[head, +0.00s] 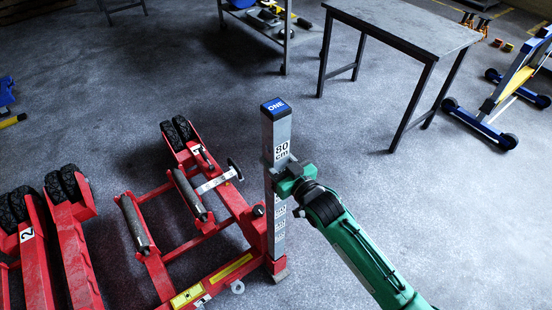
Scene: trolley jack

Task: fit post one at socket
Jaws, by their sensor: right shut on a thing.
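Post one (281,138) is a tall grey post with a blue cap marked ONE and an "80 cm" label, with more labels down its side. It stands roughly upright at the right end of the red trolley jack (241,208). My right gripper (283,180) is green, reaches in from the lower right and is shut on the post around mid-height. The post's lower end is at a red bracket (275,265) at the jack's corner. I cannot tell whether the post is seated in a socket there. My left gripper is not in view.
Another red jack unit (75,255) with black wheels and a "2" label stands at the left. A grey table (405,22) stands at the back right, a blue and yellow stand (505,95) right of it. A shelf cart (262,25) is at the back. The floor right of the post is clear.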

